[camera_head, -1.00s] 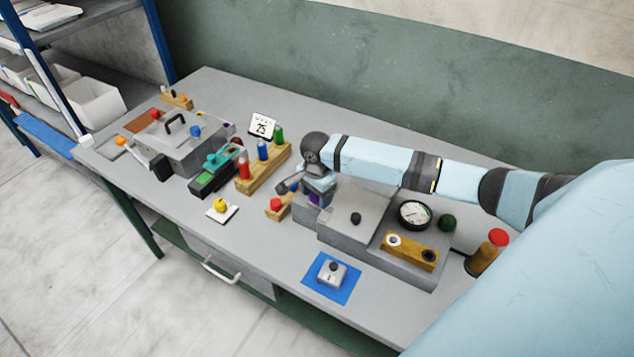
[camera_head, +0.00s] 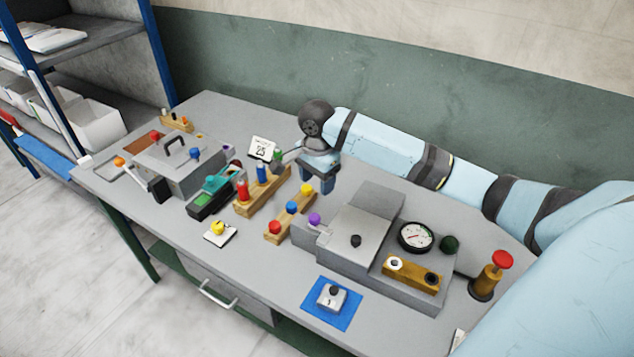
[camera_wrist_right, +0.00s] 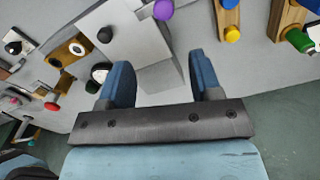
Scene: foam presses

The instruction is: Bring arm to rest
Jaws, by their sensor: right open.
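My right arm comes in from the right in the head view. Its gripper (camera_head: 319,183) hangs above the back of the table, behind the grey press (camera_head: 353,225) with a purple knob (camera_head: 315,219). In the right wrist view the two blue fingers (camera_wrist_right: 160,88) stand well apart with nothing between them. The purple knob also shows there (camera_wrist_right: 163,10), beyond the fingers. My left gripper is not in view.
Wooden racks with coloured pegs (camera_head: 291,213) stand left of the press. A gauge (camera_head: 415,236) and a red-topped post (camera_head: 490,275) stand to its right. A second press (camera_head: 182,165) is at the left. The table's back strip is largely clear.

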